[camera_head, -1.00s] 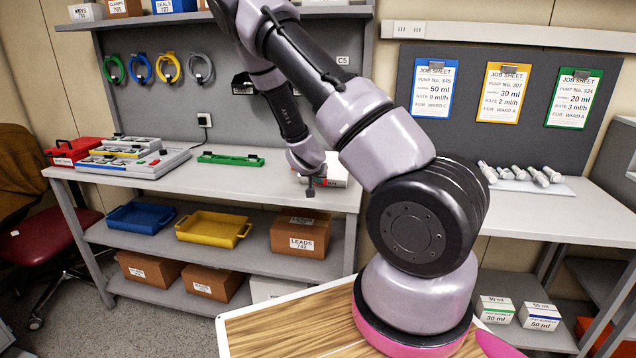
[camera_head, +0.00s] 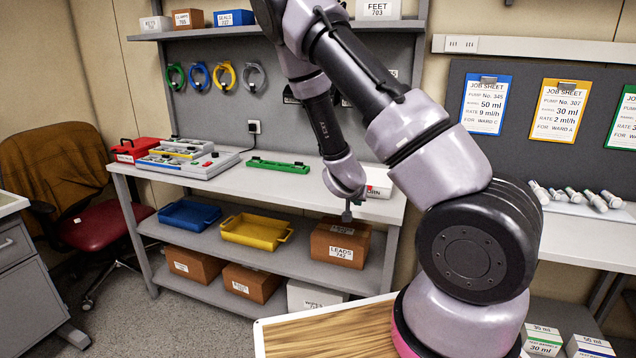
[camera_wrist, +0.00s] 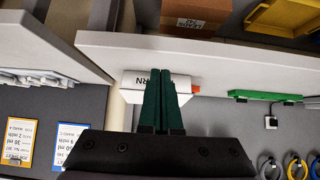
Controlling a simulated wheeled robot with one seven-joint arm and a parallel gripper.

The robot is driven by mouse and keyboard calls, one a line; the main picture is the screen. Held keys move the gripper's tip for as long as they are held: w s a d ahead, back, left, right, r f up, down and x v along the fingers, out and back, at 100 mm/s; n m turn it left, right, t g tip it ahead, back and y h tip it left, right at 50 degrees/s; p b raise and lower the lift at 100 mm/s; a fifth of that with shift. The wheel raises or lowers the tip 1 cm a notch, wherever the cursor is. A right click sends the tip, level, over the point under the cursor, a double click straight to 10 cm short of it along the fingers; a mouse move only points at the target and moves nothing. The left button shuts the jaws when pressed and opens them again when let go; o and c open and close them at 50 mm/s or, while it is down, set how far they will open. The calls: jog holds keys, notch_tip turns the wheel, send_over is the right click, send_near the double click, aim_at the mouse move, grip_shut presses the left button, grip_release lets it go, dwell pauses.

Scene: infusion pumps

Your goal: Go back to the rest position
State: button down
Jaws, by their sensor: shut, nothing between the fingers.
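My gripper (camera_head: 347,213) hangs at the end of my raised, bent arm, in front of the front edge of the workbench (camera_head: 330,196) in the head view. In the wrist view its two dark green fingers (camera_wrist: 163,100) lie together with nothing between them. The wrist view is upside down. Behind the fingers a white box (camera_wrist: 135,84) with dark lettering and an orange-red end stands on the bench. The same box (camera_head: 377,183) is partly hidden by my arm in the head view.
A green tray (camera_head: 277,166) and a grey case (camera_head: 190,158) are on the bench. A blue tray (camera_head: 189,214), a yellow tray (camera_head: 255,231) and a brown leads box (camera_head: 339,243) fill the shelf below. A red chair (camera_head: 100,224) stands at left. Open floor (camera_head: 150,320) lies in front.

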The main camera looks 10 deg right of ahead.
jog(key=s+a+r+y, duration=0.2)
jog(key=s+r, duration=0.1)
jog(key=r, duration=0.5)
jog(key=s+a+r+g+y, duration=0.1)
jog(key=s+a+r+y, duration=0.15)
jog(key=r, duration=0.45)
jog(key=s+a+r+y, duration=0.2)
jog(key=s+a+r, duration=0.1)
jog(key=r, duration=0.5)
jog(key=s+r+n, duration=0.1)
jog(key=s+r, duration=0.5)
jog(key=s, duration=0.3)
jog(key=s+a+r+n, duration=0.1)
jog(key=s+r, duration=0.6)
jog(key=s, duration=0.2)
jog(key=shift+n+y, duration=0.3)
jog(key=shift+y, duration=0.15)
jog(key=shift+r, duration=0.1)
